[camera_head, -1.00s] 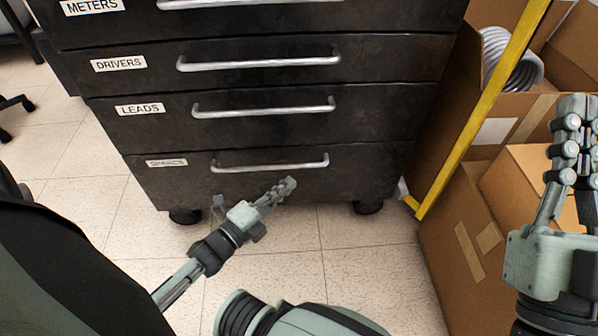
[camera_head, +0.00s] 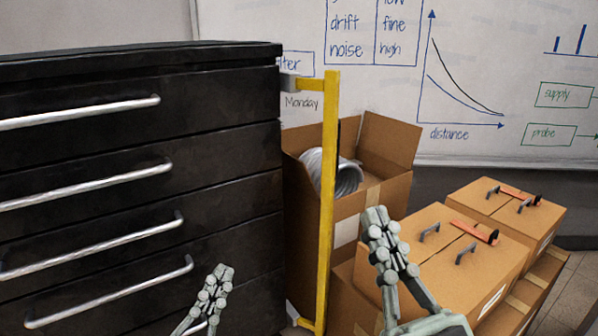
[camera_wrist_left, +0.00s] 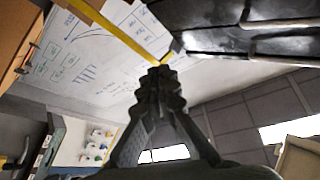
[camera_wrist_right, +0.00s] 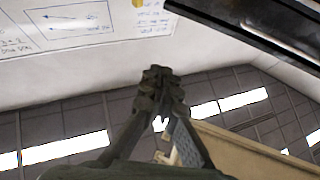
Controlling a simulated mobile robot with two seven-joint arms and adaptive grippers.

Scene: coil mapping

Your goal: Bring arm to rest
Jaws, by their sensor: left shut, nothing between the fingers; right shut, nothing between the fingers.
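My left gripper (camera_head: 214,292) is shut and empty. In the head view it points up in front of the lower drawers of the black cabinet (camera_head: 240,150), and it also shows in the left wrist view (camera_wrist_left: 160,80). My right gripper (camera_head: 381,228) is shut and empty. In the head view it points up in front of the cardboard boxes, and it also shows in the right wrist view (camera_wrist_right: 157,78). Both wrist views look upward past the fingers to the ceiling and the whiteboard.
A yellow bar (camera_head: 328,190) stands upright at the cabinet's right edge. Behind it an open carton (camera_head: 385,205) holds a grey coil (camera_head: 330,172). Cardboard boxes with handles (camera_head: 480,250) stand at the right. A whiteboard (camera_head: 480,60) covers the back wall.

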